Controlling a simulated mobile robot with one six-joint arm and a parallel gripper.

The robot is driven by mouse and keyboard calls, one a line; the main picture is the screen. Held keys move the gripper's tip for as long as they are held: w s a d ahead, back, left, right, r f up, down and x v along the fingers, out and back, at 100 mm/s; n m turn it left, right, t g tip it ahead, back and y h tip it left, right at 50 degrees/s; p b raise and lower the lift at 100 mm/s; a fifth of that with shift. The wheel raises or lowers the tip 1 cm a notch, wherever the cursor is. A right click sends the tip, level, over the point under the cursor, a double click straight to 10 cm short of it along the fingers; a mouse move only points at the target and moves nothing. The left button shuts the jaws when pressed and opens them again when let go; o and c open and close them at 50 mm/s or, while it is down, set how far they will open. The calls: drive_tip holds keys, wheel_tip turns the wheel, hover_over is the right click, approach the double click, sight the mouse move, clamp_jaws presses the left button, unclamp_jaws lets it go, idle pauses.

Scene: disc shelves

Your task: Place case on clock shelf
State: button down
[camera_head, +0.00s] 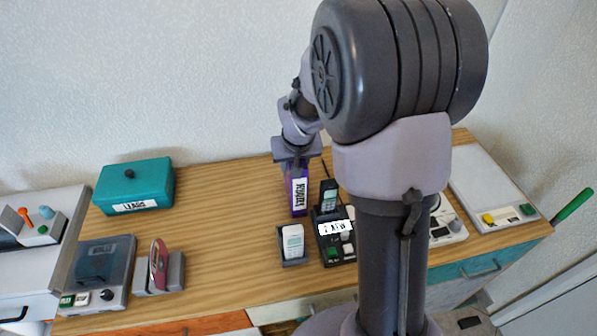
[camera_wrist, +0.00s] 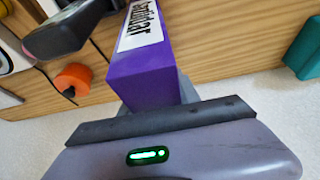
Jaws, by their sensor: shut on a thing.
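A purple case (camera_head: 298,211) with a white label hangs upright below my gripper (camera_head: 298,160) in the head view, over the back middle of the wooden top. In the wrist view the purple case (camera_wrist: 140,82) extends out from the gripper (camera_wrist: 165,112), its label partly readable. My gripper is shut on the case; the fingertips are mostly hidden. I cannot tell whether the case's lower end touches the wood. I do not make out a clock or a clock shelf in either view.
A black phone (camera_head: 328,197) on its base stands close right of the case. A teal box (camera_head: 135,184), a grey-lidded device (camera_head: 98,265) and a red item in a holder (camera_head: 158,268) are left. Wood between is clear.

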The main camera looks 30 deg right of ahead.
drive_tip(key=shift+f, duration=0.3)
drive_tip(key=c, duration=1.3)
unclamp_jaws()
drive_tip(key=shift+f, duration=0.15)
drive_tip(key=o, duration=0.4)
